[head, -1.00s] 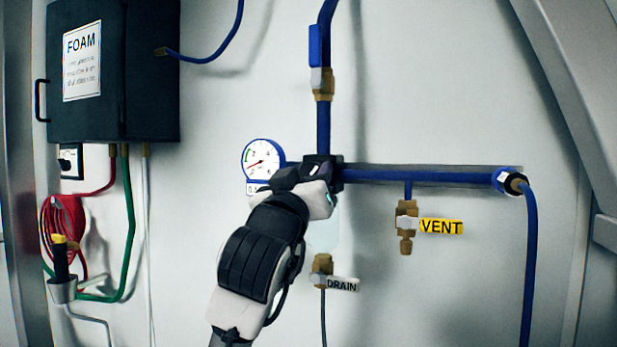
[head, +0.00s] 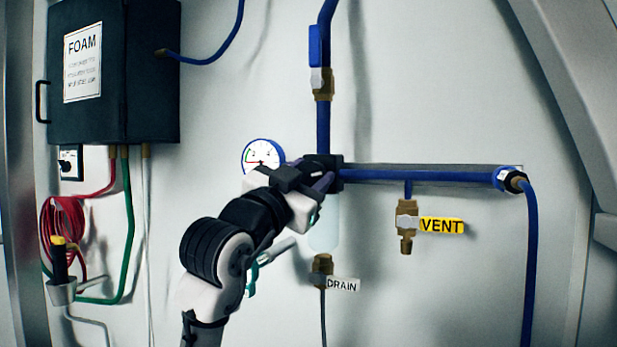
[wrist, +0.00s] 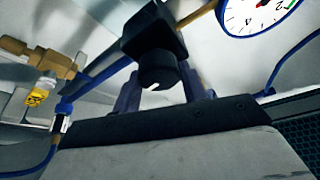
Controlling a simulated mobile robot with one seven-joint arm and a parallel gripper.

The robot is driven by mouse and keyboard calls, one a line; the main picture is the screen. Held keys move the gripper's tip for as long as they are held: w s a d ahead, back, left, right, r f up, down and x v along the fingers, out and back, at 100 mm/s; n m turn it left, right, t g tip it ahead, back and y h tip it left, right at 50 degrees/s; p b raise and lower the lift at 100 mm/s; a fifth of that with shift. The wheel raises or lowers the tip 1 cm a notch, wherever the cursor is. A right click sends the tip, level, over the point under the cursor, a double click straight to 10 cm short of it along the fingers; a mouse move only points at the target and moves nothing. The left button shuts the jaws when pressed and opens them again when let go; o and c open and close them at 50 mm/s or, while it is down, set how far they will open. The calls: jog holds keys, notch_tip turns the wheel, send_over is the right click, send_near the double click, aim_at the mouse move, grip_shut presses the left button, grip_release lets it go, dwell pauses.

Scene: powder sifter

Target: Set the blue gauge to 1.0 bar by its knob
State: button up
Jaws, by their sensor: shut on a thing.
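The blue-rimmed gauge (head: 263,150) is on the wall left of the black regulator body (head: 324,160). My wrist covers its lower part, and its exact reading is too small to make out. In the wrist view the gauge (wrist: 256,14) is cut off at the top right, with part of its red needle showing. The black knob (wrist: 158,72) under the regulator body stands between the two fingers of my gripper (wrist: 161,88), which is shut on it. In the head view my gripper (head: 312,182) is at the underside of the regulator, and the knob is hidden.
A clear bowl (head: 323,234) hangs below the regulator, above the brass drain valve (head: 322,264). A blue pipe (head: 430,176) runs right to the brass vent valve (head: 406,215). A dark foam box (head: 115,75) is at upper left.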

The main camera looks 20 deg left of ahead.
jog(key=shift+m, duration=0.5)
jog(key=o, duration=1)
jog(key=shift+c, duration=0.2)
jog(key=b+v, duration=0.4)
jog(key=v, duration=0.9)
jog(key=shift+s+a, duration=0.2)
jog(key=shift+s, duration=0.2)
